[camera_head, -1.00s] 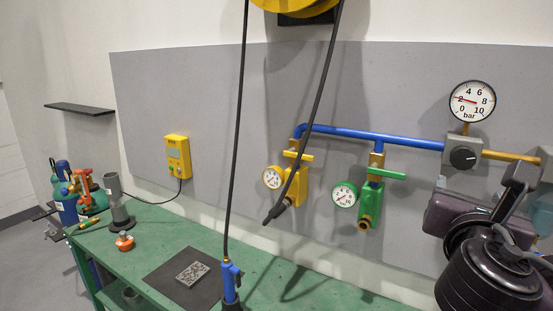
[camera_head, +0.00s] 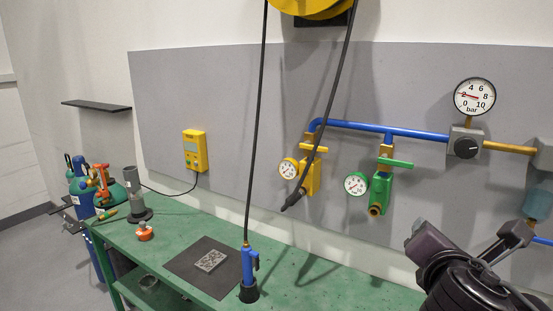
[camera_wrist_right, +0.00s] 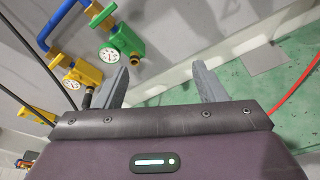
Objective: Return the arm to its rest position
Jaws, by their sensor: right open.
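My right arm (camera_head: 470,270) comes in at the lower right of the head view, in front of the bench's right end. In the right wrist view my right gripper (camera_wrist_right: 160,88) has its two grey fingers spread wide with nothing between them. The fingers are apart from the green valve (camera_wrist_right: 122,42) and the yellow valve (camera_wrist_right: 82,72), which lie beyond them. In the head view the fingertips are hidden or out of frame. My left gripper is not in view.
The green bench (camera_head: 190,218) bears a dark mat (camera_head: 183,263) with a speckled plate (camera_head: 211,260), a blue tool (camera_head: 249,265) on a hanging hose, and an orange-topped piece (camera_head: 144,232). A blue pipe (camera_head: 350,125) and gauge (camera_head: 475,96) are on the wall panel.

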